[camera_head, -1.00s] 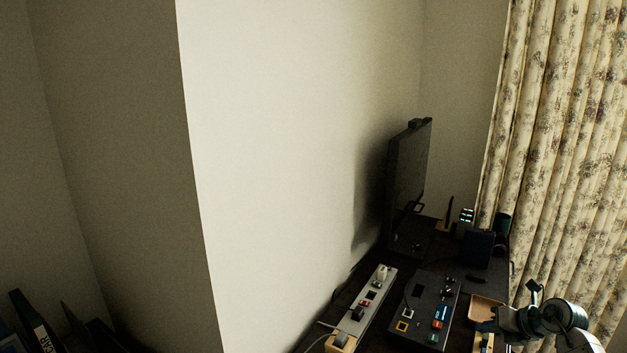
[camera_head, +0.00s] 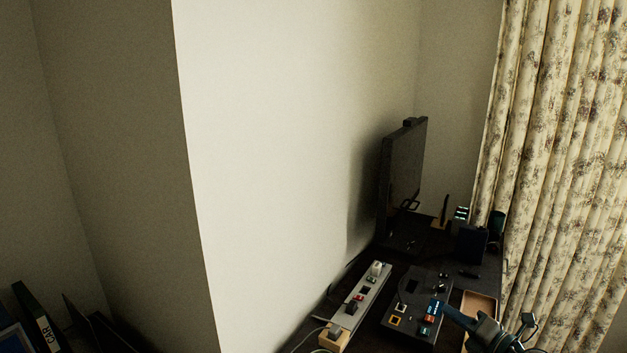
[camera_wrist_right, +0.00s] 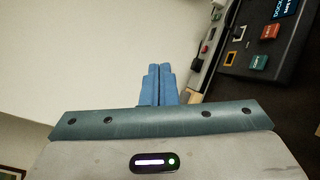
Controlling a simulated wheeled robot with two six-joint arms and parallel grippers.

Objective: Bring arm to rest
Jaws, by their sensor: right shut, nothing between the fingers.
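My right gripper (camera_head: 446,309) reaches in from the lower right in the head view, over the near part of the dark desk (camera_head: 372,333). Its blue fingers also show in the right wrist view (camera_wrist_right: 158,84), pressed together and empty. In the head view the fingertips are close to the black control panel (camera_head: 407,287) with coloured buttons; I cannot tell whether they touch it. The panel also shows at the upper right of the right wrist view (camera_wrist_right: 243,66). My left gripper is not in view.
A grey strip with switches (camera_head: 369,301) lies left of the panel. A tan tray (camera_head: 479,306) sits right of it. A monitor (camera_head: 402,180) stands behind, by the white wall (camera_head: 280,160). A patterned curtain (camera_head: 560,150) hangs at right. Binders (camera_head: 42,320) stand at lower left.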

